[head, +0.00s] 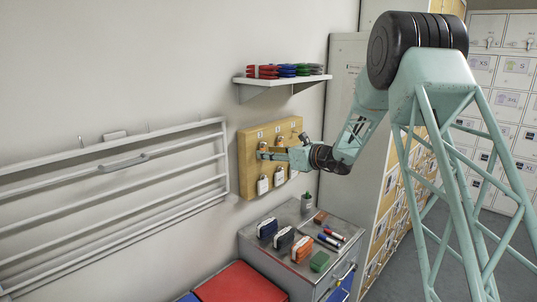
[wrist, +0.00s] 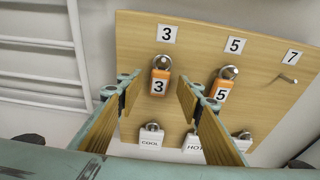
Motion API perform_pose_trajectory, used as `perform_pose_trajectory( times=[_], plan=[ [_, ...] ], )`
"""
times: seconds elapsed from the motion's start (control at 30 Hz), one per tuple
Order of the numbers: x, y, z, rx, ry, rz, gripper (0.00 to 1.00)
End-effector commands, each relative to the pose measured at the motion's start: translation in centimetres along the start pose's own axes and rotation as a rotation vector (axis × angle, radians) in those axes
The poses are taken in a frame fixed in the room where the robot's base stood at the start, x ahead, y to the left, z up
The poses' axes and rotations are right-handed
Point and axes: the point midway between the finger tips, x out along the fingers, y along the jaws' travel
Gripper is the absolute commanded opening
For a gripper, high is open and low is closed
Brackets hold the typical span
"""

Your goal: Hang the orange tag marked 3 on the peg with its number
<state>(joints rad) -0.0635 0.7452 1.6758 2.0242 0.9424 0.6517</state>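The orange tag marked 3 (wrist: 160,81) hangs by its metal ring on the peg under the number 3 label (wrist: 167,33), on a wooden board (wrist: 200,51). My gripper (wrist: 158,90) is open, with one finger to each side of this tag in the wrist view. I see no finger touching it. In the head view my gripper (head: 264,155) is up against the front of the board (head: 247,165) and hides part of it.
An orange tag marked 5 (wrist: 221,91) hangs under label 5. Peg 7 (wrist: 288,79) is bare. White tags, one COOL (wrist: 151,140) and one HOT (wrist: 193,144), hang lower. A shelf (head: 285,82) is above the board, a cabinet (head: 255,240) below, a white rack (head: 120,175) left.

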Motion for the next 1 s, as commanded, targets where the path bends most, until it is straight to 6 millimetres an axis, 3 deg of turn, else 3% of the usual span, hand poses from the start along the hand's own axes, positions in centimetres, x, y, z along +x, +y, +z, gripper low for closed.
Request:
perform_pose_trajectory(
  times=[0.47,1.0],
  plan=[
    [-1.1,0.0,0.0,0.000,0.000,0.000,0.34],
    [-8.2,-0.1,0.1,-0.001,0.000,-0.002,0.34]
  ],
)
